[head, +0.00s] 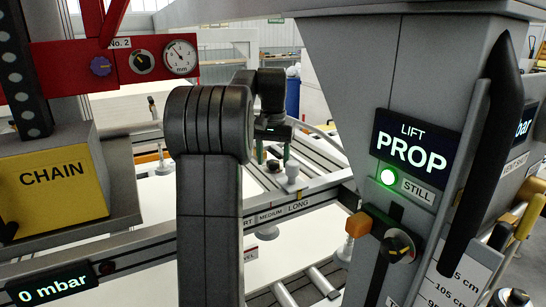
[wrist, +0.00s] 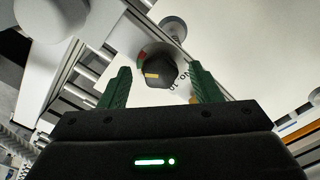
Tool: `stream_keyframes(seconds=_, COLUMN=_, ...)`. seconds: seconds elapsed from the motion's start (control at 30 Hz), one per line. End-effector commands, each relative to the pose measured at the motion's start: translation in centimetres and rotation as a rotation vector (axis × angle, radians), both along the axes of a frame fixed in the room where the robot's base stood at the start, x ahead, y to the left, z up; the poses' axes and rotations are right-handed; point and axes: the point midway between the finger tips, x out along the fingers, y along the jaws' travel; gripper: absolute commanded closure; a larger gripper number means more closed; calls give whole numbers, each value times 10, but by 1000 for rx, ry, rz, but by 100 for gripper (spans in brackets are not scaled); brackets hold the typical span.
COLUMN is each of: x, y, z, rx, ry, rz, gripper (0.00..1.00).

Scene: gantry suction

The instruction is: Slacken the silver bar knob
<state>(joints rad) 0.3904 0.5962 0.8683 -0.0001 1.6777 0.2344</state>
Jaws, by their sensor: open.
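My gripper (head: 272,153) is out over the silver bar (head: 325,190), with its green fingers pointing down. In the wrist view my gripper (wrist: 160,69) is open, one green finger on each side of a dark knob (wrist: 160,72) with a yellow mark. The knob shows between the fingertips, and I see no contact. Small red and green marks and partly hidden lettering lie beside it. In the head view the silver bar carries the words MEDIUM and LONG, and a pale grey post (head: 292,172) stands near it. My arm hides part of the bar.
A red gauge panel (head: 118,60) and a yellow CHAIN box (head: 55,190) stand at the left. A grey column at the right carries a LIFT PROP display (head: 413,142), a lit green lamp (head: 389,177) and a black dial (head: 398,245). A pale round piece (wrist: 173,27) lies beyond the knob.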

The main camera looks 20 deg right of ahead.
Motion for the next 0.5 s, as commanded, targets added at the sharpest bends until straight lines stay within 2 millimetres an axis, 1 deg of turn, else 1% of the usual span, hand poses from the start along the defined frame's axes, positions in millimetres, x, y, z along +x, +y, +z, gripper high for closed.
stream_keyframes(seconds=0.17, x=0, y=0, z=0, rx=0, ry=0, rz=0, gripper=43)
stream_keyframes(seconds=0.2, x=0, y=0, z=0, rx=0, ry=0, rz=0, gripper=46)
stream_keyframes(seconds=0.27, x=0, y=0, z=0, rx=0, ry=0, rz=0, gripper=58)
stream_keyframes(seconds=0.4, x=0, y=0, z=0, rx=0, ry=0, rz=0, gripper=86)
stream_keyframes(seconds=0.43, x=0, y=0, z=0, rx=0, ry=0, rz=0, gripper=87)
stream_keyframes(seconds=0.5, x=0, y=0, z=0, rx=-1, ry=-1, rz=1, gripper=87)
